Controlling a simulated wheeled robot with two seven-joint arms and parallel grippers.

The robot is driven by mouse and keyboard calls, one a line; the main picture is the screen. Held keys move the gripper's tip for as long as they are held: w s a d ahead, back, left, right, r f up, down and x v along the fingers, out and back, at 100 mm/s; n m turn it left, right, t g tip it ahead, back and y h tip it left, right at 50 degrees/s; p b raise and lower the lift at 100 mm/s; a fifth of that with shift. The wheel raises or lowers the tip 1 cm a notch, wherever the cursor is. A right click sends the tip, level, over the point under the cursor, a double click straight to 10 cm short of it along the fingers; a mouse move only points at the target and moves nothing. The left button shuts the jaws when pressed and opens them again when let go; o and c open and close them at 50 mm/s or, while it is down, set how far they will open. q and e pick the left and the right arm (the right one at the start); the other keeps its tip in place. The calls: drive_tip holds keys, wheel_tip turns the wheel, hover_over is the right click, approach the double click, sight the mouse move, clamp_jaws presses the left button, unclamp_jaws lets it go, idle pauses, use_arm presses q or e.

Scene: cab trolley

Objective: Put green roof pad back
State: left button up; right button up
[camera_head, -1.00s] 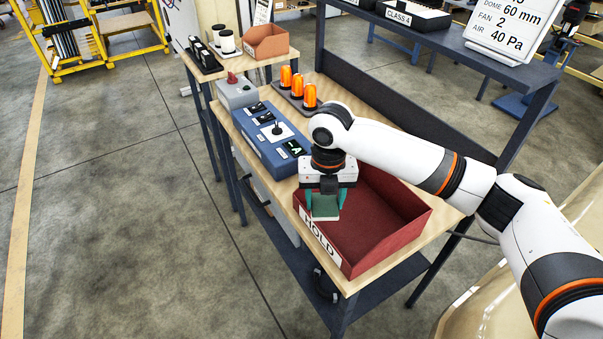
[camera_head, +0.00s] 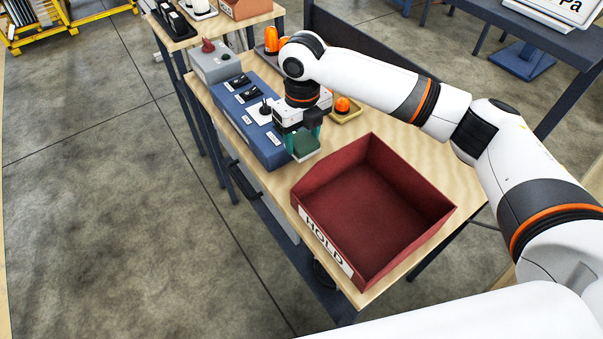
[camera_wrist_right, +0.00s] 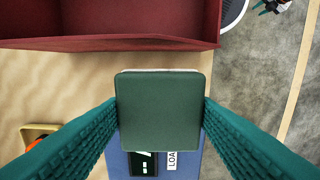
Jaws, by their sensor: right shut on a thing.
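The green roof pad (camera_head: 306,144) is held between the teal fingers of my right gripper (camera_head: 303,138), above the table beside the blue control panel. In the right wrist view the pad (camera_wrist_right: 160,108) is a dark green rounded square with a finger (camera_wrist_right: 160,120) on each side. The blue control panel (camera_head: 262,141) lies partly under the gripper, which hides its near end. My left gripper is not in view.
The red HOLD bin (camera_head: 370,215) stands at the table's near end and looks empty. Its wall (camera_wrist_right: 110,43) crosses the top of the right wrist view. A tan tray (camera_head: 349,115) with an orange lamp (camera_head: 342,104) is behind the gripper. Bare wood (camera_head: 425,160) lies to the right.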

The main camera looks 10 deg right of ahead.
drive_tip(key=p, duration=0.3)
approach(302, 176)
wheel_tip(302, 176, down, 5)
drive_tip(key=shift+f, duration=0.15)
drive_tip(key=shift+f, duration=0.1)
drive_tip(key=shift+f+b, duration=0.15)
drive_tip(key=shift+b, duration=0.2)
drive_tip(key=o, duration=1)
drive_tip(key=shift+c, duration=0.2)
drive_tip(key=shift+f+b, duration=0.15)
drive_tip(key=shift+b, duration=0.2)
drive_tip(key=r+b, duration=0.1)
drive_tip(key=r, duration=0.3)
drive_tip(key=r+b, duration=0.1)
drive_tip(key=r, duration=0.7)
drive_tip(key=shift+w+r+b, duration=0.2)
drive_tip(key=shift+w+b, duration=0.2)
